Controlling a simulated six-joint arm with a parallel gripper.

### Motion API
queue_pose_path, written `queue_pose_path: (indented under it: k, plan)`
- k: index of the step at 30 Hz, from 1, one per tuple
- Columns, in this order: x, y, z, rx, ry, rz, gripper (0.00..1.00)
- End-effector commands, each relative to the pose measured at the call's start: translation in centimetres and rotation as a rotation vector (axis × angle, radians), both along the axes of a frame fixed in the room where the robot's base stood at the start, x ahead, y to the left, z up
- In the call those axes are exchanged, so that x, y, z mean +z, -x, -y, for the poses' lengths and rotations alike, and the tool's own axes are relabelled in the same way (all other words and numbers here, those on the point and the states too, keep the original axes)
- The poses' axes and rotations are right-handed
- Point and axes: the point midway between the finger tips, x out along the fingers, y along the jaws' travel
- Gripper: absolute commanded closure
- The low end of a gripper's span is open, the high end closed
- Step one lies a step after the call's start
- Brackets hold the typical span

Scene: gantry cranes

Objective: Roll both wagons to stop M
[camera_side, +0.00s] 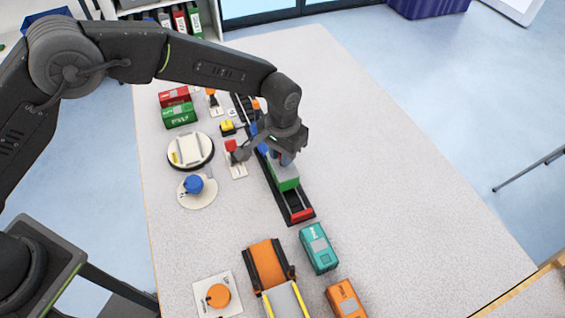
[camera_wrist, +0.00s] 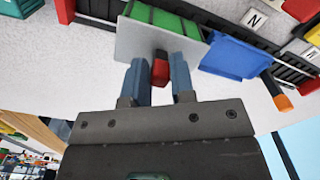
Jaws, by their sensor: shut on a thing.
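A green wagon (camera_side: 285,178) stands on the black track (camera_side: 299,204), toward its near end. In the wrist view, the green wagon (camera_wrist: 165,18) is partly hidden behind a grey plate (camera_wrist: 135,42) with a red knob (camera_wrist: 160,72). My gripper (camera_wrist: 159,66) is shut on this knob, its two blue-grey fingers on either side. In the side view, my gripper (camera_side: 287,158) is over the green wagon. A blue wagon (camera_side: 262,148) is farther up the track, partly hidden by my wrist; it also shows in the wrist view (camera_wrist: 235,57). No M marker can be read.
A red stop (camera_side: 302,215) closes the track's near end. A plate marked N (camera_wrist: 253,19) lies beside the track. Left are a red-topped lever (camera_side: 232,146), a turntable (camera_side: 190,151) and a blue knob (camera_side: 193,184). A teal container (camera_side: 318,248) stands nearby; table on the right is clear.

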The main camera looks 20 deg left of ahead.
Motion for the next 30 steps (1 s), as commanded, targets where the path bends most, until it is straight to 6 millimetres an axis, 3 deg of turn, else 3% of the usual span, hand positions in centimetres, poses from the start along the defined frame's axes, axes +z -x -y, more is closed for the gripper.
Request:
queue_pose_path:
  k: [30]
  plan:
    - [0.0,-3.3,-3.2,0.002,0.000,0.001,0.90]
